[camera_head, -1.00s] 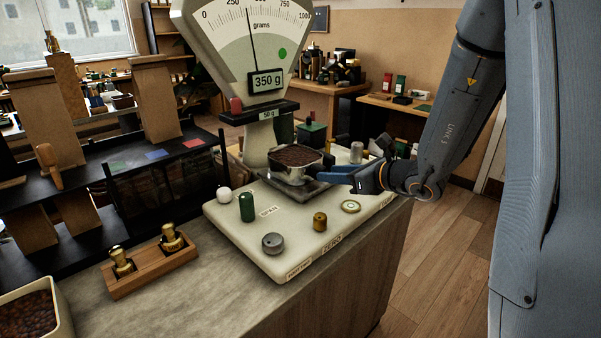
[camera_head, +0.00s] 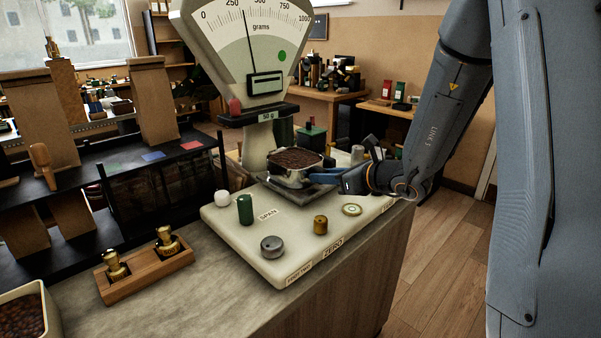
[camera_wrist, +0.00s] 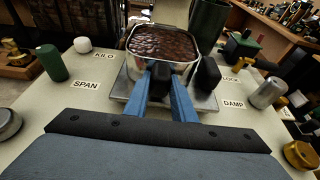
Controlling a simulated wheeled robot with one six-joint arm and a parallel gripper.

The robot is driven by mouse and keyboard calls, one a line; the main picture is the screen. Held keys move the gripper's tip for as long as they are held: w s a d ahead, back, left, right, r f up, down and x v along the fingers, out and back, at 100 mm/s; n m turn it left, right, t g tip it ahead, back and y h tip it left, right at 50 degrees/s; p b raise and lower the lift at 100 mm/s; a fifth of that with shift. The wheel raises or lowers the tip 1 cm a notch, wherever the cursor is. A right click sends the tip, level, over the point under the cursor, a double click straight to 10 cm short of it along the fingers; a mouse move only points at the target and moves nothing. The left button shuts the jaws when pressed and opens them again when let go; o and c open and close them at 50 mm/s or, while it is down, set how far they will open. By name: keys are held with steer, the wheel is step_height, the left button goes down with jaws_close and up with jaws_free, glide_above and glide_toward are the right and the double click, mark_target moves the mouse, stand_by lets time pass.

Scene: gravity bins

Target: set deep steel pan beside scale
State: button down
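The deep steel pan (camera_head: 290,178), filled with dark brown beans, is at the weighing platform of the scale (camera_head: 258,143). In the wrist view the pan (camera_wrist: 133,68) is straight ahead, above or on the grey platform; I cannot tell if they touch. My gripper (camera_head: 320,178) reaches in from the right at the pan's near side. In the wrist view its two blue fingers (camera_wrist: 166,78) point at the pan, with a dark part, likely its handle, at their tips. Whether they clamp it is unclear.
The pale scale base carries a green knob (camera_head: 245,209), a grey knob (camera_head: 272,246), a brass knob (camera_head: 320,224) and a white ball (camera_head: 222,197). A wooden block with brass weights (camera_head: 146,272) stands left of it. Bare counter (camera_head: 210,290) lies between and in front.

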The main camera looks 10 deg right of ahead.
steer(key=shift+r, duration=0.2)
steer(key=shift+r+p, duration=1)
steer(key=shift+r, duration=0.55)
steer(key=shift+s+d, duration=0.1)
steer(key=s+d+p, duration=0.2)
steer(key=s+d, duration=0.7)
steer(key=s, duration=0.3)
steer(key=shift+s, duration=0.4)
stand_by(1.4)
steer(key=shift+d, duration=0.1)
stand_by(0.4)
